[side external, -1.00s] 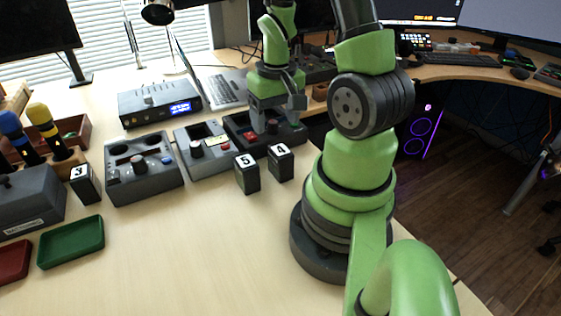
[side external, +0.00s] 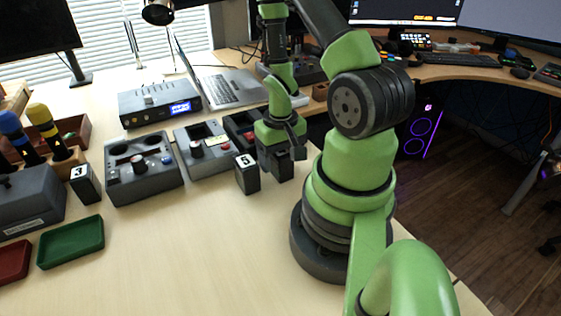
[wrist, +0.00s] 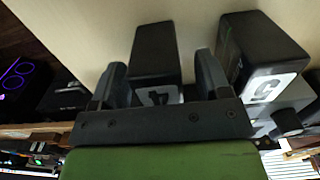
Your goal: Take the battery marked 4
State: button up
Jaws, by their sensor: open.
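The battery marked 4 is a black block with a white label; in the wrist view (wrist: 156,58) it stands between the two fingers of my open gripper (wrist: 160,85), its label partly hidden by the gripper body. In the side view my gripper (side external: 282,158) is lowered over this battery (side external: 283,174), covering its top and label. The battery marked 5 (side external: 246,175) stands just to the left, close to the gripper. It also shows in the wrist view (wrist: 255,45), to the right of the right finger.
The battery marked 3 (side external: 84,184) stands farther left. Grey device boxes (side external: 145,172) line the back of the desk. A green tray (side external: 72,243) and a red tray (side external: 10,264) lie at front left. The desk in front of the batteries is clear.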

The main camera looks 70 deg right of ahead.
jog(key=shift+f, duration=0.8)
jog(key=c, duration=1.2)
jog(key=shift+r, duration=0.1)
